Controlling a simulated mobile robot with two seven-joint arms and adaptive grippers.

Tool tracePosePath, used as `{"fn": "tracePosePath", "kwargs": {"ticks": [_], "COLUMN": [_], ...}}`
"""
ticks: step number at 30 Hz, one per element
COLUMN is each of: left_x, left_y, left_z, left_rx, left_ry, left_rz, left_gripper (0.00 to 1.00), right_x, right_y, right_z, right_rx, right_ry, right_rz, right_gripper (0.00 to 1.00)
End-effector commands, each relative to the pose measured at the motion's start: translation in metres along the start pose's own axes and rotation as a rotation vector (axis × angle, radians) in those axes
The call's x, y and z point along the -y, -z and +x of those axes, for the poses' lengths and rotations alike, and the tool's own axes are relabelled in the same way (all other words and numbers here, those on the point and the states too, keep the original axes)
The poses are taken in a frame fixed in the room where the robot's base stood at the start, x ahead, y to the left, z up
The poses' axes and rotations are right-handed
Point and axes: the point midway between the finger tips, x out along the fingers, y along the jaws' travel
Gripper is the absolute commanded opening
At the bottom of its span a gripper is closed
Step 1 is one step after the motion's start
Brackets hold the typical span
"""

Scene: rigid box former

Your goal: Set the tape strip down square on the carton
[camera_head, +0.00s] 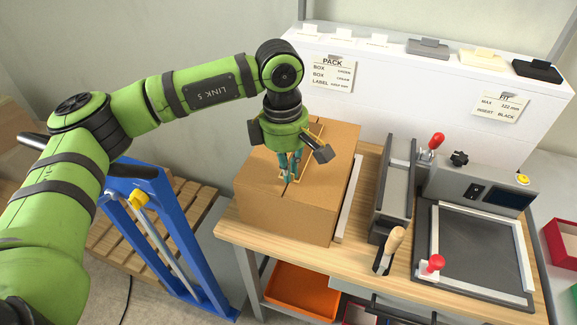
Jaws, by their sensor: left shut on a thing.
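The closed brown carton (335,160) sits on the wooden bench, with a dark seam running along its top. My left gripper (289,175) points down over the middle of the carton top, near the seam. Its fingers are shut on the tape strip, which is mostly hidden by the fingers and hard to make out against the carton. I cannot tell whether the strip touches the carton. My right gripper is not in view.
Right of the carton stand a grey channel-shaped fixture (394,190), a wooden-handled tool (390,248) and a grey machine with a framed dark plate (472,250). A white label shelf (420,85) stands behind. An orange bin (302,290) is below the bench. A blue frame (165,235) stands left.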

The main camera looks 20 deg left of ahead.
Motion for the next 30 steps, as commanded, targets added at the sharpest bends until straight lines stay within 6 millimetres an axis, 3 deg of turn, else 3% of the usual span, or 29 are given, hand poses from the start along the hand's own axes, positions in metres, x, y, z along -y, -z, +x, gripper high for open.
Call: {"fn": "tracePosePath", "kwargs": {"ticks": [8, 9, 10, 11, 23, 30], "left_x": [0.000, 0.000, 0.000, 0.000, 0.000, -0.001], "left_y": [0.000, 0.000, 0.000, 0.000, 0.000, 0.000], "left_z": [0.005, 0.004, 0.004, 0.004, -0.001, -0.043], "left_rx": [0.000, 0.000, 0.000, 0.000, 0.000, 0.001], "left_ry": [0.000, 0.000, 0.000, 0.000, -0.001, -0.004], "left_rz": [0.000, 0.000, 0.000, 0.000, 0.000, 0.000], "left_gripper": [0.00, 0.19, 0.31, 0.35, 0.35, 0.35], "right_x": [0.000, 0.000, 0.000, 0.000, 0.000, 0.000], "right_y": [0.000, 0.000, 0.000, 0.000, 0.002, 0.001], "right_z": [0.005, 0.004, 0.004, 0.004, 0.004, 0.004], "right_rx": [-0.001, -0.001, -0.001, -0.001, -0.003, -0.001], "right_ry": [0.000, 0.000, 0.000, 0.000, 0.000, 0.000], "right_rz": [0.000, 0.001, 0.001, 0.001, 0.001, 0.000], "right_gripper": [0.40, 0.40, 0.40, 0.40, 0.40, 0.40]}}
